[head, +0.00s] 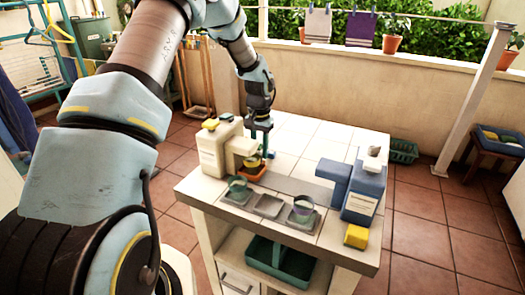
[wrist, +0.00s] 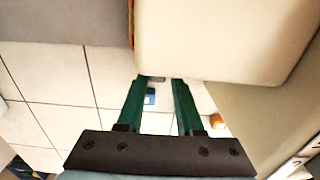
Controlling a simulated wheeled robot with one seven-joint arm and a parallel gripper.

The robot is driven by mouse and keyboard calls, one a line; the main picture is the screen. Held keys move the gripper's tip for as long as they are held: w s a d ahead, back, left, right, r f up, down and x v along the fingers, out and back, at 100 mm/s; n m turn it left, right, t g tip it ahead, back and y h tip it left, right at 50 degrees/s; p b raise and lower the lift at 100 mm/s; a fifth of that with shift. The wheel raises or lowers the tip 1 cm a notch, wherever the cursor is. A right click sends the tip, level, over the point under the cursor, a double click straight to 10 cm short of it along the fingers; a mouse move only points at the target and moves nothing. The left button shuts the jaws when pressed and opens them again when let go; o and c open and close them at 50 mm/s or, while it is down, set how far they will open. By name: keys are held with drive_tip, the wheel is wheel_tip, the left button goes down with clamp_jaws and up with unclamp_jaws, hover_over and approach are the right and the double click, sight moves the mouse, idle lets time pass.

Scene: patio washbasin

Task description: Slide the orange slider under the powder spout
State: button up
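The orange slider (head: 250,171) sits at the left end of a grey strip on the tiled table, beside the cream dispenser (head: 211,155) and close to its spout (head: 243,146). A round yellow cup-like part (head: 252,160) is on the slider. A blue dispenser (head: 358,195) with a blue spout (head: 332,172) stands at the right end of the strip. I cannot tell which spout gives powder. My gripper (head: 260,148) points down just behind the slider. In the wrist view its green fingers (wrist: 162,80) are apart with nothing visible between them; a thin orange edge (wrist: 131,22) shows beside a cream block (wrist: 220,40).
A yellow sponge (head: 356,236) lies at the front right. The grey strip (head: 297,184) between the dispensers looks clear. The back tiles are free.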

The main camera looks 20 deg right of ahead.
drive_tip(key=o, duration=0.4)
drive_tip(key=shift+w, duration=0.1)
wheel_tip(320, 180, up, 11)
drive_tip(key=b, duration=0.2)
drive_tip(key=shift+b, duration=0.3)
drive_tip(key=shift+f, duration=0.1)
